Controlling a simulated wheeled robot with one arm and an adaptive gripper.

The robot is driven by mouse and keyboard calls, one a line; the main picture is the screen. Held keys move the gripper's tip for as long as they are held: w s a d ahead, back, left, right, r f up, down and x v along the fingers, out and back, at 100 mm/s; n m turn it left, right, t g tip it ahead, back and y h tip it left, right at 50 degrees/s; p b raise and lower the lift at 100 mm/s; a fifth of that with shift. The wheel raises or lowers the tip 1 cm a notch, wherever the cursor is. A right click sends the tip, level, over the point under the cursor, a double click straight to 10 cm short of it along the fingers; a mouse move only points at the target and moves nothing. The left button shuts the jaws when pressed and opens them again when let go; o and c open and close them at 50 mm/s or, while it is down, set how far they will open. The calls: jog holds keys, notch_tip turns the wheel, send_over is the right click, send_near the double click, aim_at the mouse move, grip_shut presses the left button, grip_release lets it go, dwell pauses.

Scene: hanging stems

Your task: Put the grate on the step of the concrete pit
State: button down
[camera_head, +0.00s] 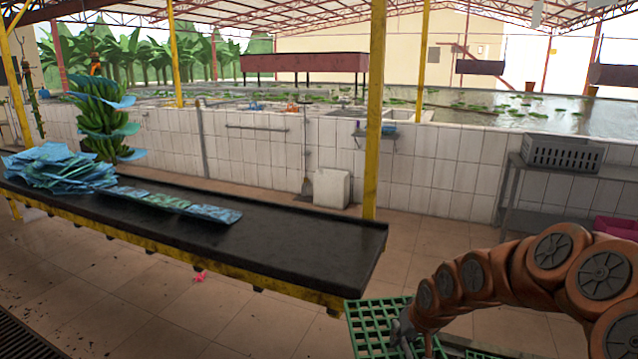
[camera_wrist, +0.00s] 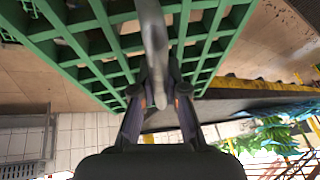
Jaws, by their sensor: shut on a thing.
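The grate is a green lattice panel (camera_head: 371,325) at the bottom of the head view, right of the black table's near end. My gripper (camera_head: 402,335) is shut on it at the end of my orange arm. The grate appears to be held above the floor. I cannot make out the concrete pit or its step in either view.
A long black table (camera_head: 280,245) with blue sheets (camera_head: 60,168) runs along the left. A yellow post (camera_head: 374,110) stands behind its end. A grey crate (camera_head: 562,153) sits on a metal table at the right. Tiled floor (camera_head: 430,245) between is clear. A dark floor grating (camera_head: 25,335) shows at the lower left.

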jog(key=r+p, duration=0.4)
jog(key=shift+s+r+p, duration=0.2)
jog(key=shift+s+p, duration=0.05)
jog(key=shift+p, duration=0.05)
jog(key=shift+s+a+r+p, duration=0.15)
jog(key=shift+r+p, duration=0.3)
jog(key=shift+p, duration=0.4)
